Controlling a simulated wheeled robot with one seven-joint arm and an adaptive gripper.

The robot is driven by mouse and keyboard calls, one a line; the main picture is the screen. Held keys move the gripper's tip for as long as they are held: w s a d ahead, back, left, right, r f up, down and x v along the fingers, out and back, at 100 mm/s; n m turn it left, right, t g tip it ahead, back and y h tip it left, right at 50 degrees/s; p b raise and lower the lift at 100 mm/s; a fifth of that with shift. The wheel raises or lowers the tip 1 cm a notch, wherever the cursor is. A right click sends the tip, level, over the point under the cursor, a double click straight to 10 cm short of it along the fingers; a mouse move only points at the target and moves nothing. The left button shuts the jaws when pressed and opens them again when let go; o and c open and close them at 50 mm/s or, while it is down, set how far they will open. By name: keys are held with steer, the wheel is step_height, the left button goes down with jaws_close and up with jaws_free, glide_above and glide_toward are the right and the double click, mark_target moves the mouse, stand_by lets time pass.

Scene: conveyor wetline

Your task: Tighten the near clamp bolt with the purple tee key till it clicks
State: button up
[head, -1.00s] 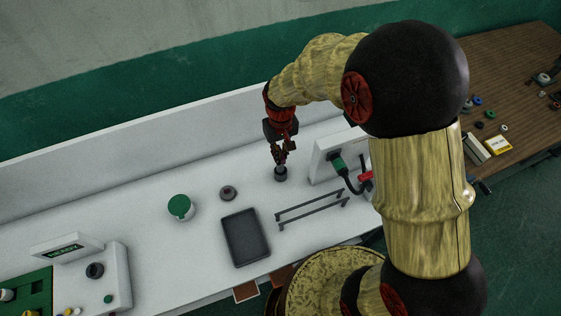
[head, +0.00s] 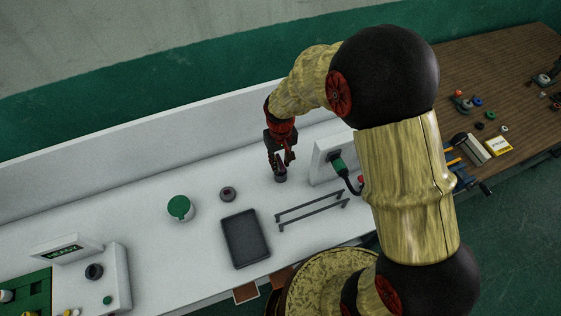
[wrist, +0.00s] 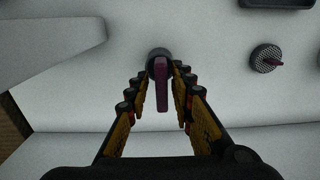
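The purple tee key (wrist: 161,82) stands in a dark round holder (wrist: 158,54) in the wrist view. The holder also shows on the white bench in the head view (head: 281,177). My gripper (wrist: 164,72) is open, with one finger on each side of the key. A gap shows on the key's right; on its left the finger is very close and I cannot tell whether it touches. In the head view my gripper (head: 280,163) is low over the holder. I cannot make out the near clamp bolt in either view.
A second dark round piece (head: 228,194) with a small purplish part stands left of the holder. A dark tray (head: 245,238), two grey bars (head: 312,210), a green-topped white round container (head: 180,208) and a white box with a green plug (head: 337,163) stand around.

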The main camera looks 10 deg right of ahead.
steer(key=shift+o, duration=0.4)
step_height(320, 180, up, 9)
steer(key=shift+d+f+p, duration=0.1)
steer(key=shift+f+p, duration=0.1)
steer(key=shift+p, duration=0.1)
steer(key=s+d+r+t, duration=0.1)
steer(key=s+d+r, duration=0.15)
steer(key=r, duration=0.25)
steer(key=s+d+r+m+t, duration=0.1)
steer(key=s+d+r, duration=0.15)
steer(key=r, duration=0.35)
steer(key=s+d+r+t, duration=0.1)
steer(key=s+r, duration=0.2)
steer(key=r, duration=0.2)
steer(key=s+d+r+m+t, duration=0.1)
steer(key=s+d+r, duration=0.15)
steer(key=s, duration=0.35)
steer(key=s+d+r+t, duration=0.1)
steer(key=s+r+t, duration=0.1)
steer(key=s+r, duration=0.25)
step_height(320, 180, down, 9)
steer(key=b, duration=0.8)
steer(key=shift+s, duration=0.45)
steer(key=shift+d+r, duration=0.1)
steer(key=shift+c, duration=0.4)
